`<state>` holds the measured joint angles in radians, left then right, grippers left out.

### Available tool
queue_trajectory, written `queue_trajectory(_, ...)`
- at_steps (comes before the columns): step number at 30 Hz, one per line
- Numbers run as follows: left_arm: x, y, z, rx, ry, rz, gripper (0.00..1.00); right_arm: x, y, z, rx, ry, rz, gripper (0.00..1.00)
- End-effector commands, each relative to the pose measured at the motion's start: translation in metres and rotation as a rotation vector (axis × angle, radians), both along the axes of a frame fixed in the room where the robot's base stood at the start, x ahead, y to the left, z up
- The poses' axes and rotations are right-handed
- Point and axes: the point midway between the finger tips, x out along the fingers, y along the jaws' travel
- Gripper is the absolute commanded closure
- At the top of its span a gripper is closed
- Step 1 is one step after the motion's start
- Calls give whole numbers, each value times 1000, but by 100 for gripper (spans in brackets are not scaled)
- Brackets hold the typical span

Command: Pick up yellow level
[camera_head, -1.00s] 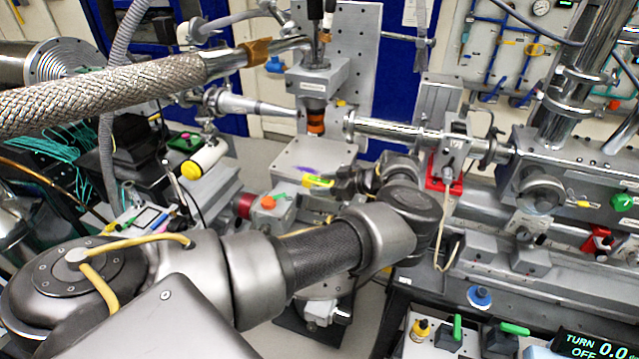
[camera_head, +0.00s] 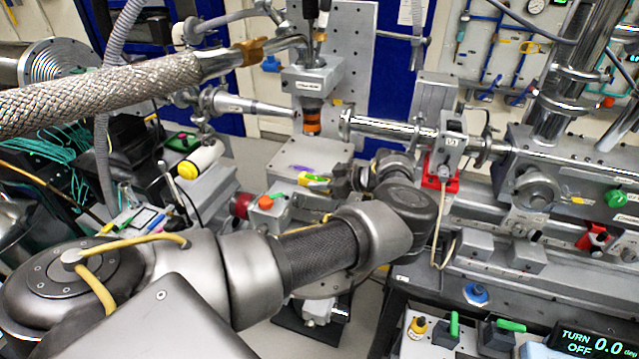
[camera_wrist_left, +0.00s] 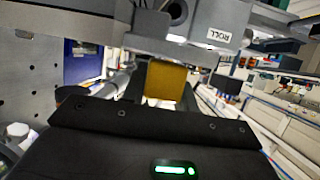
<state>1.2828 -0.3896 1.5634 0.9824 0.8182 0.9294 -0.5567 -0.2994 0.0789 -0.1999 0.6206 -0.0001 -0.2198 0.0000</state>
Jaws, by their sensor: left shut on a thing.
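The yellow level (camera_head: 314,178) is a small yellow-green piece at the front of the grey sample platform in the head view. My left gripper (camera_head: 338,180) is shut on it from the right; the fingers hide part of it. In the left wrist view, the level shows as a yellow block (camera_wrist_left: 165,82) just beyond the dark gripper body, between the fingers. I cannot tell whether it touches the platform. My right gripper is not in view.
The grey platform (camera_head: 303,153) lies below a vertical stage with an orange ring (camera_head: 312,126). A metal tube (camera_head: 385,127) runs close by on the right. A braided hose (camera_head: 110,90) crosses the upper left. A red-and-grey box (camera_head: 265,207) stands left of my gripper.

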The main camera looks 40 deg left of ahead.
Motion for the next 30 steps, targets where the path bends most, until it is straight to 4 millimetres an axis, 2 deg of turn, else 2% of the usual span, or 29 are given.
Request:
queue_trajectory(5,1,1,19,3,-3,0,98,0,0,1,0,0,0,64)
queue_trajectory(10,1,1,67,6,-3,1,98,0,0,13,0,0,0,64)
queue_trajectory(12,1,1,88,6,-5,0,98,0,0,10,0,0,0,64)
queue_trajectory(21,0,1,183,1,-10,2,98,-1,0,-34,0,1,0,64)
queue_trajectory(27,0,1,236,0,-5,0,98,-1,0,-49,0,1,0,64)
queue_trajectory(30,0,1,254,-1,-4,0,98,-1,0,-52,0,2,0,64)
